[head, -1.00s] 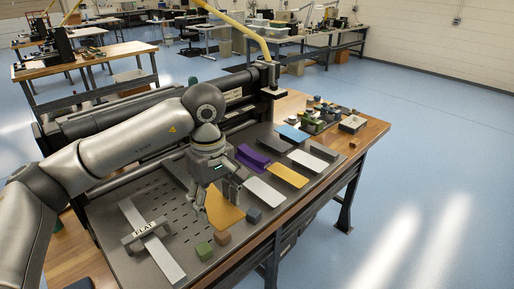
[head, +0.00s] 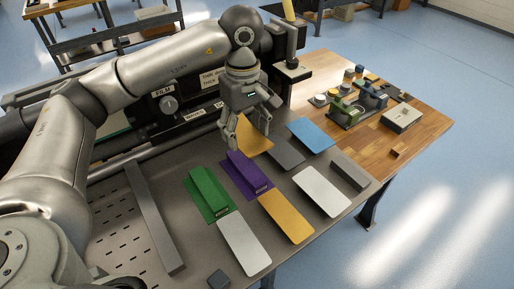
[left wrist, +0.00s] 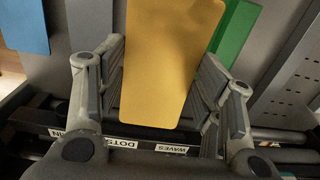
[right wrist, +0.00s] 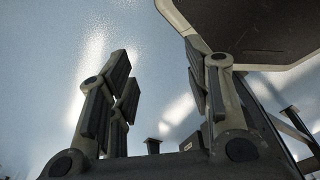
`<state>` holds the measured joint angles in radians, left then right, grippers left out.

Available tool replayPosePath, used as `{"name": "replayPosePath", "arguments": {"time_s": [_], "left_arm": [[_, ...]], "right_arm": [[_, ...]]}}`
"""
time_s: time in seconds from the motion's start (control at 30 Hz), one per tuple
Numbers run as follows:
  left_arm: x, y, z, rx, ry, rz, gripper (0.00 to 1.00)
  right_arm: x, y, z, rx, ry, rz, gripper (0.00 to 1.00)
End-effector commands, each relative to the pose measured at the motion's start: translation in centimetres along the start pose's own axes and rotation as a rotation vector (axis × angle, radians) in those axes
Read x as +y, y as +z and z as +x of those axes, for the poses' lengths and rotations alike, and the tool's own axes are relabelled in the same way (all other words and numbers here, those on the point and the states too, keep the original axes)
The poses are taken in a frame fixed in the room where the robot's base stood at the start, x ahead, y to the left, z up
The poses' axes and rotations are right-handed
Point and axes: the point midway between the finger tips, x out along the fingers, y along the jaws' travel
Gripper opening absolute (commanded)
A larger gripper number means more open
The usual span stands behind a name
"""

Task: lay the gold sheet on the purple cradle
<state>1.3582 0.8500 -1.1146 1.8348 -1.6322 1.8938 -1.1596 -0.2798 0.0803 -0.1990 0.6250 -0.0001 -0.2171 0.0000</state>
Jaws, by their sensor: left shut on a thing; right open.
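My left gripper (head: 247,136) is shut on a gold sheet (head: 255,146), which shows below and between its fingers in the head view. In the left wrist view the gold sheet (left wrist: 172,55) lies between the fingers and fills the middle. The purple cradle (head: 247,174) is on the grey table just in front of the gripper, with nothing seen on top. In the left wrist view I cannot see the purple cradle. My right gripper (right wrist: 160,90) is open and empty in the right wrist view, away from the work.
A green cradle (head: 208,190) stands left of the purple one. A second gold sheet (head: 286,216), white sheets (head: 322,191) (head: 244,243) and a blue sheet (head: 310,135) lie around. A long grey bar (head: 153,215) is at left. A black machine (head: 180,104) stands behind.

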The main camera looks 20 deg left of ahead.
Motion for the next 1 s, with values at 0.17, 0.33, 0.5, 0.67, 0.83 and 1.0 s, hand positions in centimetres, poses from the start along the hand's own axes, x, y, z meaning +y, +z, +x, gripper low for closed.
{"name": "replayPosePath", "arguments": {"time_s": [0.17, 0.33, 0.5, 0.67, 0.83, 1.0], "left_arm": [[-0.1, 0.1, 3.0, -0.003, -0.007, 0.001, 0.35], [-0.1, 0.0, 5.4, -0.002, -0.004, 0.0, 0.35], [-0.2, 0.1, 7.3, -0.002, -0.006, 0.0, 0.35], [-0.1, 0.0, 9.3, -0.001, -0.004, 0.0, 0.35], [0.0, 0.0, 9.7, 0.0, -0.001, 0.0, 0.35], [0.0, 0.0, 9.9, 0.0, -0.001, 0.0, 0.35]], "right_arm": [[-0.6, 2.2, -1.5, -0.036, -0.008, 0.0, 0.46], [-0.8, 3.1, -2.1, -0.049, -0.01, -0.001, 0.46], [-0.7, 2.6, -2.8, -0.042, -0.009, -0.001, 0.46], [-0.5, 1.2, -3.3, -0.022, -0.007, -0.001, 0.46], [-0.4, 0.7, -3.2, -0.013, -0.005, -0.001, 0.46], [-0.4, 1.1, -3.0, -0.019, -0.006, 0.0, 0.46]]}}
